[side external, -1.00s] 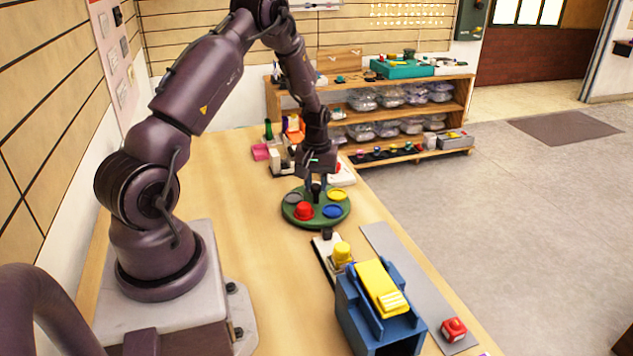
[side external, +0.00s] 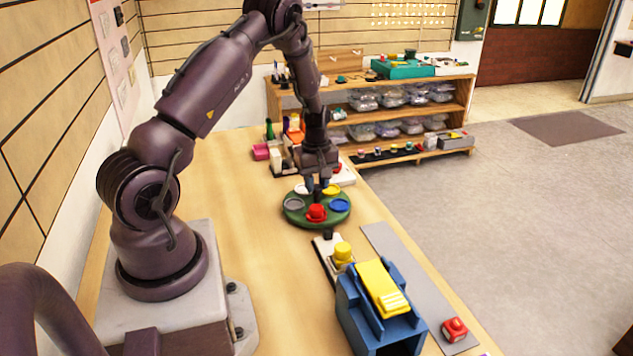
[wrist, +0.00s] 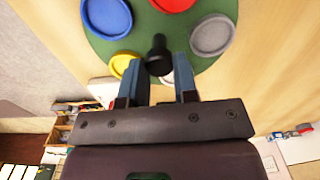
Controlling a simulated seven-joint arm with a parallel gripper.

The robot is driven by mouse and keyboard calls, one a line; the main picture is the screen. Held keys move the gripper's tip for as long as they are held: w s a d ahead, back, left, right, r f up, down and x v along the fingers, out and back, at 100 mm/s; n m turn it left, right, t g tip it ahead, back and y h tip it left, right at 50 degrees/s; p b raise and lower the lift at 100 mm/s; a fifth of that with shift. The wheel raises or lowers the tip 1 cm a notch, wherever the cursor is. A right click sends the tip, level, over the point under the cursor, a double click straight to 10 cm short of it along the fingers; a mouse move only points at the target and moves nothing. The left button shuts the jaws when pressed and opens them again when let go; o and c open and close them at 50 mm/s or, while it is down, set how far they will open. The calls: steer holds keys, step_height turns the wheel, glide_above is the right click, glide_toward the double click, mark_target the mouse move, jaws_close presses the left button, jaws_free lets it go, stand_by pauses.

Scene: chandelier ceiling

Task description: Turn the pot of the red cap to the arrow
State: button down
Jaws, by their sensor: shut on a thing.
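A round green turntable (side external: 318,217) lies on the table, with coloured dishes around its rim and a black knob (wrist: 158,50) at its centre. The red-capped pot (side external: 316,213) is on its near side in the side view; it is partly cut off at the top of the wrist view (wrist: 172,4). My gripper (side external: 318,190) is above the centre, shut on the black knob, with a finger on each side of it in the wrist view. I cannot make out an arrow; a small black piece (side external: 327,234) stands just in front of the turntable.
On the rim are a grey dish (side external: 294,204), a blue dish (side external: 339,205), a yellow dish (side external: 331,190) and a white one (side external: 303,189). A yellow-topped piece (side external: 342,252) and a blue stand (side external: 378,315) are nearer. The table left of the turntable is clear.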

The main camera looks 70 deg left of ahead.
mark_target(316, 186)
steer(key=shift+r+n, duration=0.1)
steer(key=shift+n, duration=1.9)
steer(key=c, duration=0.9)
jaws_free()
step_height(316, 186, up, 13)
steer(key=shift+f, duration=0.1)
